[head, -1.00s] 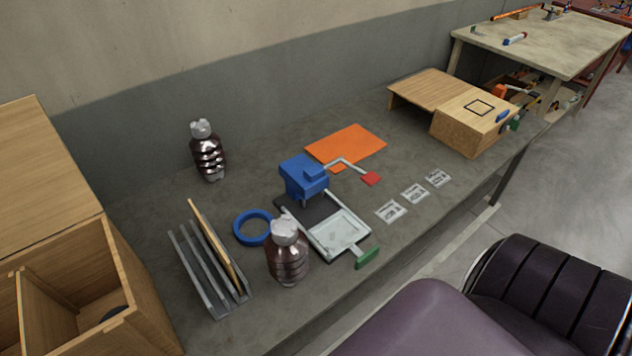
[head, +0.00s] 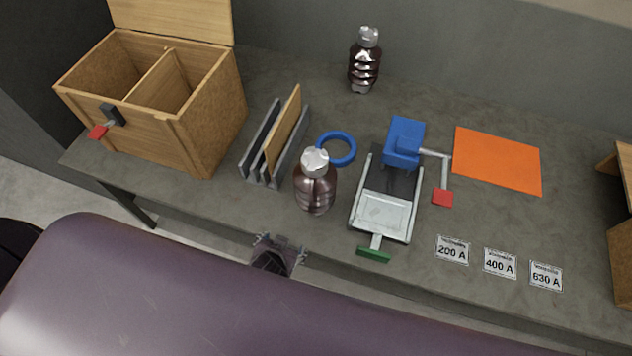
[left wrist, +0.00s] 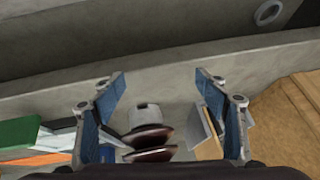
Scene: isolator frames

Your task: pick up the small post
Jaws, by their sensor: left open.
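Two brown ribbed posts with silvery caps stand upright on the grey bench. One post (head: 315,188) is near the front, beside the grey rack; the other post (head: 364,65) is at the back near the wall. I cannot tell for certain which is the small one. My left gripper (head: 277,246) is at the bench's front edge, below and left of the front post, apart from it. In the left wrist view its blue-padded fingers (left wrist: 166,100) are spread and empty, and a silvery-capped post (left wrist: 147,117) shows between them, its lower part hidden. My right gripper is out of view.
The grey rack (head: 251,168) holding a wooden board stands left of the front post. A blue ring (head: 350,151) lies behind it. A blue-topped device (head: 404,140) with a green handle stands right. An open wooden box (head: 205,120), orange sheet (head: 497,160) and three labels lie around.

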